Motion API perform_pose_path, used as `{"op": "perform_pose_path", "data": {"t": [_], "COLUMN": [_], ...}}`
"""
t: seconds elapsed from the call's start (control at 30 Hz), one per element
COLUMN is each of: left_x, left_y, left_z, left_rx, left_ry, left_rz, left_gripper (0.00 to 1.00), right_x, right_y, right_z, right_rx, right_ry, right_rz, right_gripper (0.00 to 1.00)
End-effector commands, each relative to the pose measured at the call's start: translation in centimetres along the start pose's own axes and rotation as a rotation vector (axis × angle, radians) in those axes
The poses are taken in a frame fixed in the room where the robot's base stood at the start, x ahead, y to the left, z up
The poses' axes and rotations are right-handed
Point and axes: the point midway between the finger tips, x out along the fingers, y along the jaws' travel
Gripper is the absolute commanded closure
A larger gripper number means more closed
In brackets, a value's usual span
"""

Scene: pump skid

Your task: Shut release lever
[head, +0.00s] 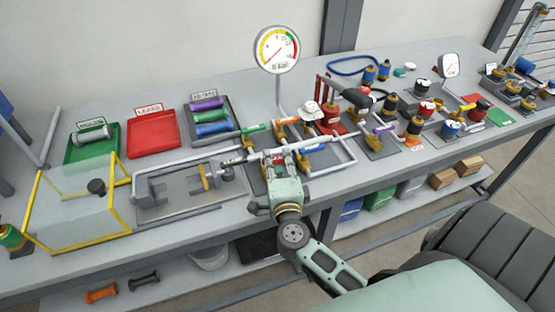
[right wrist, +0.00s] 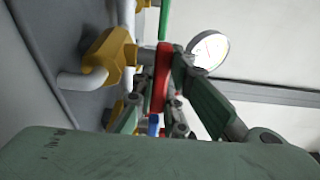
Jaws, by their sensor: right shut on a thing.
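A red lever handle (right wrist: 160,80) stands between the fingers of my right gripper (right wrist: 165,72) in the right wrist view. The fingers are shut on it. In the head view my right gripper (head: 284,158) reaches over the pipework at the middle of the bench, and its fingers hide most of the lever. A yellow valve body (right wrist: 108,56) is just left of the lever in the right wrist view. My left gripper is not in view.
A pressure gauge (head: 276,50) rises behind my right gripper. Left are a clear yellow-edged box (head: 75,215), a green tray (head: 80,157) and a red tray (head: 152,150). Several valves crowd the bench (head: 330,85) to the right. A shelf (head: 400,207) runs below.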

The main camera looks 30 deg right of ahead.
Motion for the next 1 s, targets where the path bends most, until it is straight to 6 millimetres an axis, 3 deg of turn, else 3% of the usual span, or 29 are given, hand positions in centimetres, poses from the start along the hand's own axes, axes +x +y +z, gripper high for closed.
{"op": "perform_pose_path", "data": {"t": [0.33,0.67,0.7,0.9,1.0], "left_x": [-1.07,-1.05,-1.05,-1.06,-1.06], "left_y": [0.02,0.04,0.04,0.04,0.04], "left_z": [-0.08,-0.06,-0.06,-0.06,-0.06], "left_rx": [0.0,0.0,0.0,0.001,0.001], "left_ry": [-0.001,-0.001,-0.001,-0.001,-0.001], "left_rz": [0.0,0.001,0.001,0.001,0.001], "left_gripper": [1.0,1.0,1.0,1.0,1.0], "right_x": [0.58,0.63,0.63,0.63,0.63], "right_y": [0.05,0.09,0.08,0.07,0.06], "right_z": [0.02,0.11,0.12,0.11,0.11], "right_rx": [-0.004,0.0,0.0,0.0,0.0], "right_ry": [-0.213,-0.238,-0.238,-0.237,-0.236], "right_rz": [0.0,0.002,0.002,0.002,0.002], "right_gripper": [1.0,1.0,0.88,0.7,0.69]}}
